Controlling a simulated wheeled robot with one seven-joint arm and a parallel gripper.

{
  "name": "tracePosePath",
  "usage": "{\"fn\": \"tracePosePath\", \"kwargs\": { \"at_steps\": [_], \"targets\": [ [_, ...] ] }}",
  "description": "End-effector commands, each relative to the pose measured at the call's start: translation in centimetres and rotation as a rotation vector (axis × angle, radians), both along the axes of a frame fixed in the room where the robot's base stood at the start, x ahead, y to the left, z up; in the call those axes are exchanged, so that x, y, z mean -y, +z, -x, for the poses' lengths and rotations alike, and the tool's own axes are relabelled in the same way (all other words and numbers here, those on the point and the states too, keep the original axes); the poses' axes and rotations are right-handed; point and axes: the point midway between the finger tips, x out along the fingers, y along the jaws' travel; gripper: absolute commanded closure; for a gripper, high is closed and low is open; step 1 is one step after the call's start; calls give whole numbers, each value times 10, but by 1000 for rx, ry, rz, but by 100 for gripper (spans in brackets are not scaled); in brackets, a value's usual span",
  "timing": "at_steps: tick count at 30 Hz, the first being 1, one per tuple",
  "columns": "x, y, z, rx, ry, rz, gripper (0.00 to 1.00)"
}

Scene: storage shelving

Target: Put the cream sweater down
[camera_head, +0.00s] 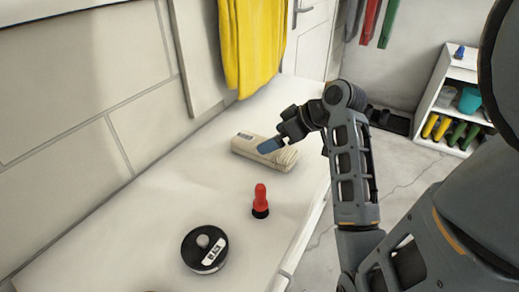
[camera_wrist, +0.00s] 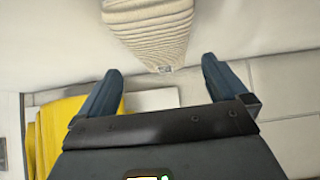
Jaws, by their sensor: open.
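The cream sweater (camera_head: 265,152) lies folded in a long bundle on the white bench top. It also shows in the wrist view (camera_wrist: 150,30), at the top middle, with its ribbed knit facing the camera. My gripper (camera_head: 269,146) is at the sweater in the head view, and one blue finger overlaps it there. In the wrist view my gripper (camera_wrist: 160,78) has its two blue fingers wide apart, with nothing between the tips. The sweater's near end lies just beyond the gap. I cannot tell whether a finger touches it.
A red-and-black object (camera_head: 260,200) and a round black container (camera_head: 205,249) stand on the white bench (camera_head: 150,215). A yellow cloth (camera_head: 250,45) hangs on the wall behind. A white shelf (camera_head: 431,110) with boots stands at the far right. The bench's left part is clear.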

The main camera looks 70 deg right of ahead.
Motion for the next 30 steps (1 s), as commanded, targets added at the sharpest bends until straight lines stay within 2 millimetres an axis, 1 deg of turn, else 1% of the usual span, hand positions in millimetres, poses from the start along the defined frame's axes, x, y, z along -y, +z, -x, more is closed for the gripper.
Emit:
{"fn": "tracePosePath", "kwargs": {
  "at_steps": [1, 7, 12, 15, 24, 30],
  "targets": [
    [0, -5, -4, -1, 1, -3, 0],
    [2, -21, -17, -1, 0, -3, 0],
    [5, -40, -34, -1, -1, -4, 0],
    [7, -47, -40, 1, -2, -3, 0],
    [8, -49, -43, 0, -4, -2, 0],
    [8, -49, -43, 0, -4, -2, 19]
  ]
}}
